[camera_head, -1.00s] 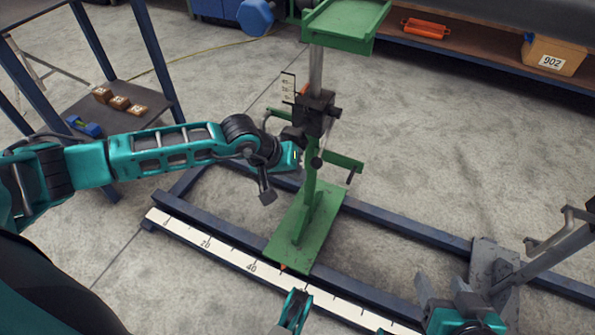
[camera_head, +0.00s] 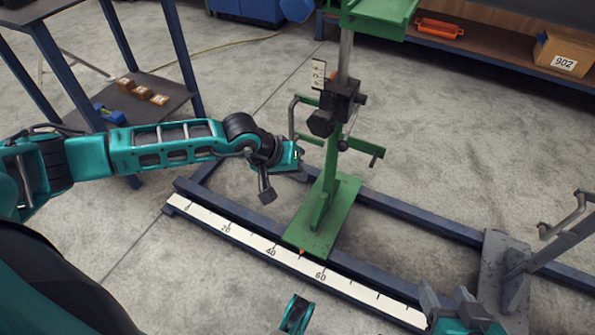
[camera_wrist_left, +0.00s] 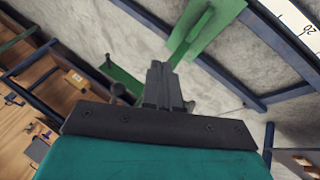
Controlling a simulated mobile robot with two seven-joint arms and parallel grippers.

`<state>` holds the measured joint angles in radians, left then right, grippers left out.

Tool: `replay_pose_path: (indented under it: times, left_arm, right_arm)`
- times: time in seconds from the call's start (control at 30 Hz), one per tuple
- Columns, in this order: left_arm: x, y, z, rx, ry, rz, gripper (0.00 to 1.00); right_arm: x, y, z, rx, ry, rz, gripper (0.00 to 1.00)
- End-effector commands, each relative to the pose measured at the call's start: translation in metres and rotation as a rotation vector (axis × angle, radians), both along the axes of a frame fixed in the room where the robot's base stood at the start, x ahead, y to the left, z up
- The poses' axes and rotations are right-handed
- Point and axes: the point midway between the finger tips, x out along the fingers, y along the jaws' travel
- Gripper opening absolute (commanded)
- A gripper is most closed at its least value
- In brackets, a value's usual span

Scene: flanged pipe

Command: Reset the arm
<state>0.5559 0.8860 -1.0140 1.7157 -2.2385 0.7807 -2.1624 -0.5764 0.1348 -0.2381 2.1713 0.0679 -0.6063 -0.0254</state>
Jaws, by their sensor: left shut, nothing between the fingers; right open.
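My left arm reaches in from the left in the head view. Its gripper (camera_head: 299,172) is beside the green stand (camera_head: 322,205), left of its post, with the fingers partly hidden behind the teal wrist. In the left wrist view the left gripper (camera_wrist_left: 163,80) is shut with nothing between its fingers. The green stand (camera_wrist_left: 205,30) shows beyond the fingertips there, and no contact is visible. My right gripper (camera_head: 448,300) is at the bottom edge of the head view, open and partly cut off.
A blue rail frame with a white scale (camera_head: 245,243) lies under the stand. A grey bracket (camera_head: 505,270) stands at the right. A shelf rack (camera_head: 160,98) with small blocks is at the left. A box marked 902 (camera_head: 562,55) is on the back shelf. Open floor lies between.

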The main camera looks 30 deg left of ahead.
Motion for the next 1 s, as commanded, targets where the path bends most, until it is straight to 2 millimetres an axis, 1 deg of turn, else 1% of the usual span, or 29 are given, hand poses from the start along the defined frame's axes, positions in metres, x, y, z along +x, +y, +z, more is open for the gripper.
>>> replay_pose_path:
  times: [0.37, 0.43, 0.47, 0.57, 0.6, 0.63, 0.67, 0.7, 0.77, 0.8, 0.87, 0.9, 0.97, 1.0]
  left_arm:
    - [-0.001, -0.002, 0.000, -0.008, 0.003, 0.003, 0.00]
    - [-0.004, -0.012, 0.000, -0.058, 0.020, 0.020, 0.00]
    - [-0.007, -0.020, 0.000, -0.100, 0.036, 0.036, 0.00]
    - [-0.024, -0.065, 0.007, -0.344, 0.138, 0.137, 0.00]
    - [-0.033, -0.088, 0.014, -0.488, 0.206, 0.203, 0.00]
    - [-0.040, -0.105, 0.021, -0.603, 0.269, 0.260, 0.00]
    - [-0.046, -0.122, 0.030, -0.722, 0.337, 0.322, 0.00]
    - [-0.052, -0.141, 0.043, -0.885, 0.437, 0.411, 0.00]
    - [-0.059, -0.163, 0.064, -1.118, 0.601, 0.549, 0.00]
    - [-0.062, -0.172, 0.079, -1.269, 0.719, 0.644, 0.00]
    - [-0.062, -0.180, 0.098, -1.485, 0.907, 0.792, 0.00]
    - [-0.062, -0.182, 0.110, -1.623, 1.039, 0.892, 0.00]
    - [-0.059, -0.179, 0.123, -1.821, 1.247, 1.045, 0.00]
    - [-0.057, -0.174, 0.128, -1.948, 1.393, 1.149, 0.00]
  right_arm:
    - [0.007, 0.000, 0.005, -0.001, -0.017, 0.000, 0.58]
    - [0.007, 0.000, 0.005, -0.001, -0.017, 0.000, 0.58]
    - [0.007, 0.000, 0.005, -0.001, -0.017, 0.000, 0.58]
    - [0.006, 0.000, 0.004, -0.001, -0.016, 0.000, 0.58]
    - [0.006, 0.000, 0.004, -0.001, -0.016, 0.000, 0.58]
    - [0.006, 0.000, 0.004, -0.001, -0.016, 0.000, 0.58]
    - [0.006, 0.000, 0.004, -0.001, -0.016, 0.000, 0.58]
    - [0.006, 0.000, 0.004, 0.000, -0.016, 0.000, 0.58]
    - [0.006, 0.000, 0.004, -0.001, -0.014, 0.000, 0.58]
    - [0.005, 0.000, 0.004, -0.001, -0.013, 0.000, 0.58]
    - [0.004, 0.000, 0.003, 0.000, -0.010, 0.000, 0.58]
    - [0.004, 0.000, 0.002, -0.001, -0.009, 0.000, 0.58]
    - [0.003, 0.000, 0.002, 0.000, -0.007, 0.000, 0.58]
    - [0.003, 0.000, 0.002, 0.000, -0.006, 0.000, 0.58]
